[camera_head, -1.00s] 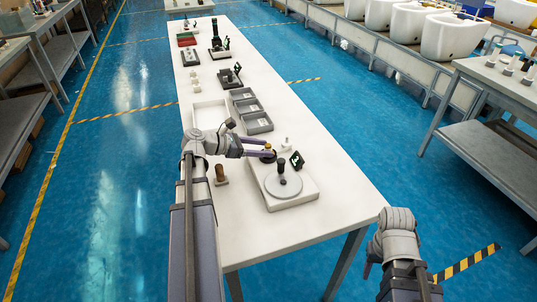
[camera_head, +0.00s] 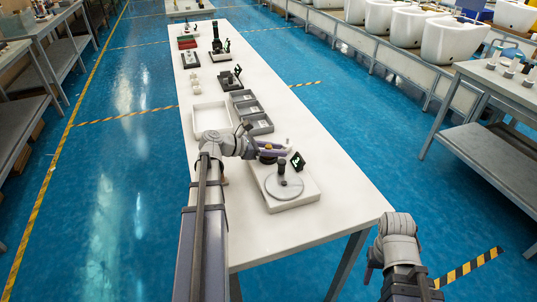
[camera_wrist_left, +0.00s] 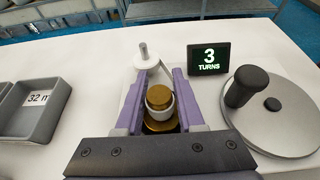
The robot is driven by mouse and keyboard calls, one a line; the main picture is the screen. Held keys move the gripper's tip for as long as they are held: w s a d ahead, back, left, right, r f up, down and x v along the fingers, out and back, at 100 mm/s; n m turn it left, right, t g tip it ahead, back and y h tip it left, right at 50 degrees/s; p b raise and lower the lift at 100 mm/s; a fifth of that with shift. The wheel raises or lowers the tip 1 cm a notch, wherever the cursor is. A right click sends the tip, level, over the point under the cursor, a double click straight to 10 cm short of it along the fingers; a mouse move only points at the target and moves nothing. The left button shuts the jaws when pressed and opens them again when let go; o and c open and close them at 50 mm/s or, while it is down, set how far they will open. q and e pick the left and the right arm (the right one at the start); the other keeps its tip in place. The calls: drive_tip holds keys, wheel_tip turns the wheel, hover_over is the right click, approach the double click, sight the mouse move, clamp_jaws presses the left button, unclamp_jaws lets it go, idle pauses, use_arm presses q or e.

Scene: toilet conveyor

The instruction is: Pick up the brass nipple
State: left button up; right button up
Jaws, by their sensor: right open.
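The brass nipple (camera_wrist_left: 165,96) stands upright between the two purple fingers of my left gripper (camera_wrist_left: 160,90) in the left wrist view. A pale ring shows around its middle, with more brass below. The fingers flank it closely, but I cannot tell whether they press on it. In the head view my left gripper (camera_head: 268,153) is over the far left part of the white fixture block (camera_head: 308,192), and the nipple is mostly hidden. My right gripper (camera_head: 369,272) is open and empty, low beside the table's right edge and far from the nipple.
A disc with a dark crank knob (camera_wrist_left: 248,88) and a "3 TURNS" display (camera_wrist_left: 208,58) stand close right of the gripper. A white peg (camera_wrist_left: 144,52) is just beyond it. Grey bins (camera_head: 258,124) and a white tray (camera_head: 212,117) lie further along the white table.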

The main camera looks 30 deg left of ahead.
use_arm(q)
clamp_jaws()
drive_tip(key=shift+r, duration=0.1)
idle(0.4)
wheel_tip(320, 180, up, 10)
drive_tip(key=p, duration=1)
